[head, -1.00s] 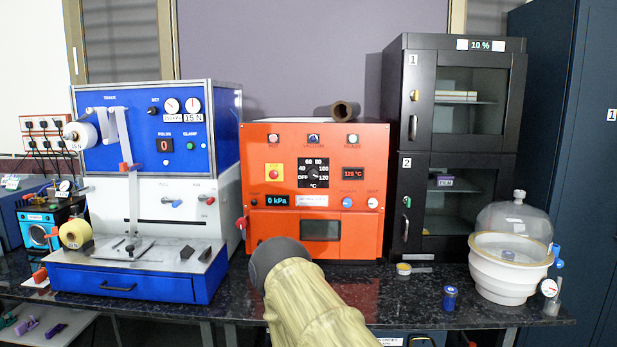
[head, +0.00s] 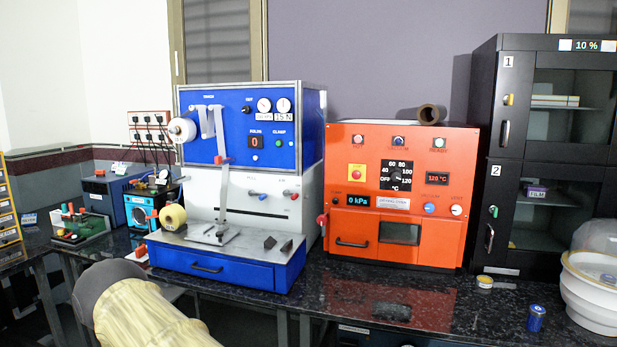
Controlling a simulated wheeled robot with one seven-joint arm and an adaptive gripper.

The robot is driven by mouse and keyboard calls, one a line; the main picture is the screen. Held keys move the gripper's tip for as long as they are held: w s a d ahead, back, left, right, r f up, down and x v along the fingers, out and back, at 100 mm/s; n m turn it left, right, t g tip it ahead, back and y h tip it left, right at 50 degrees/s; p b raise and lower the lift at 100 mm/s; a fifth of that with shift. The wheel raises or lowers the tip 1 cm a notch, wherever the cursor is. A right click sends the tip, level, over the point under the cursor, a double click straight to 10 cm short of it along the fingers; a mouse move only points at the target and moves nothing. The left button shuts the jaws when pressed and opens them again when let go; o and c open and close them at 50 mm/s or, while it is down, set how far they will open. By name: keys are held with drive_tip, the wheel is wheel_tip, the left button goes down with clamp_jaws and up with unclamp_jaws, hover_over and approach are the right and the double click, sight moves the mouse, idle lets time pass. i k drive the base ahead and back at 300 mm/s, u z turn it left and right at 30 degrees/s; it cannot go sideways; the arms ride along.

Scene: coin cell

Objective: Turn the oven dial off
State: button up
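The oven (head: 340,230) is an orange box on the dark bench, right of centre. Its dial (head: 395,175) is a black knob on a black square plate marked OFF, 40, 60, 80, 100 and 120 °C. The pointer's exact setting is too small to tell. My arm, in a cream sleeve with a dark grey end, shows at the lower left, well away from the oven. My gripper's fingers are not visible.
A blue and white test machine (head: 229,263) stands left of the oven. A black two-door cabinet (head: 488,150) stands to its right. A blue cylinder (head: 536,318) and white vessel (head: 590,292) stand at the bench's right. The granite bench (head: 345,287) is clear before the oven.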

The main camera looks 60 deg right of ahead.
sight(396, 176)
drive_tip(key=u, duration=0.4)
drive_tip(key=i, duration=1.45)
drive_tip(key=z, duration=1.8)
